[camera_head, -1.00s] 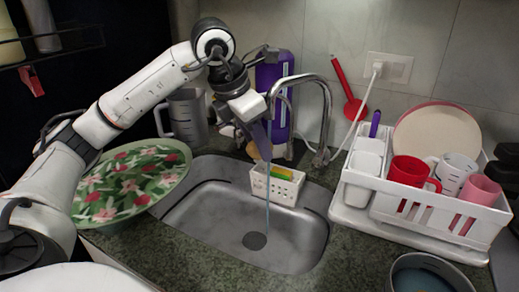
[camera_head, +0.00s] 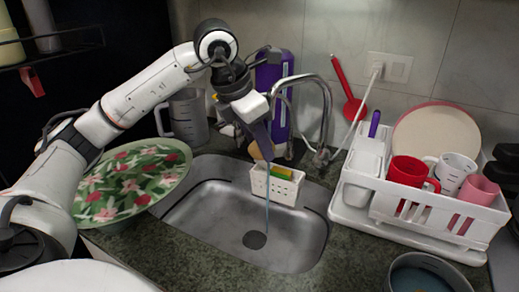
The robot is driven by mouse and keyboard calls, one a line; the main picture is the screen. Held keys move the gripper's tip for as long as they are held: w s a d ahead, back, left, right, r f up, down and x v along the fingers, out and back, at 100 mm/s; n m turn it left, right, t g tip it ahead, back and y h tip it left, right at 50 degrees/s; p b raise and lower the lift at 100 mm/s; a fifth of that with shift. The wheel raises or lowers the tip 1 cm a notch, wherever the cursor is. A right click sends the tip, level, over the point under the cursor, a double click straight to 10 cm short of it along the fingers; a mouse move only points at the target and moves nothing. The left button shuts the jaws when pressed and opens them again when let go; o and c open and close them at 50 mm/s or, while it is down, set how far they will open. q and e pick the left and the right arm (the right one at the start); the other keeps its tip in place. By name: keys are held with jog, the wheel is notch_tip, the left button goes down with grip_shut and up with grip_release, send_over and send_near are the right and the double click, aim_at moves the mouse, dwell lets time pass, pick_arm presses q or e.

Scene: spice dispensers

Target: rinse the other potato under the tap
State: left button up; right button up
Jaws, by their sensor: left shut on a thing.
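My left gripper (camera_head: 264,145) hangs over the back of the sink (camera_head: 205,222), fingers down, close to the tap's stream. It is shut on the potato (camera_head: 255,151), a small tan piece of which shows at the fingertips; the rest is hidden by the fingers. The curved metal tap (camera_head: 325,105) stands behind the sink. A thin stream of water (camera_head: 267,205) falls from it past the gripper into the sink, near the drain (camera_head: 255,240). I cannot tell whether the water touches the potato. My right gripper is not in view.
A white caddy with sponges (camera_head: 276,187) hangs at the sink's back wall, just below the gripper. A floral bowl (camera_head: 130,185) stands left of the sink. A dish rack (camera_head: 420,215) with cups stands right. A purple bottle (camera_head: 280,75) and metal jug (camera_head: 187,117) stand behind.

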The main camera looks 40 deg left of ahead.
pick_arm(q)
jog(key=shift+a, duration=0.25)
jog(key=shift+s, duration=0.1)
jog(key=shift+s+d+b, duration=0.2)
jog(key=shift+s+b, duration=0.2)
jog(key=shift+s, duration=0.05)
jog(key=s+d+b, duration=0.2)
jog(key=s, duration=0.4)
jog(key=shift+s+d+b, duration=0.2)
jog(key=shift+d+b, duration=0.1)
jog(key=shift+d, duration=0.1)
dwell(0.9)
jog(key=s+d+r+p, duration=0.2)
jog(key=s+r, duration=0.2)
jog(key=shift+s, duration=0.3)
dwell(0.6)
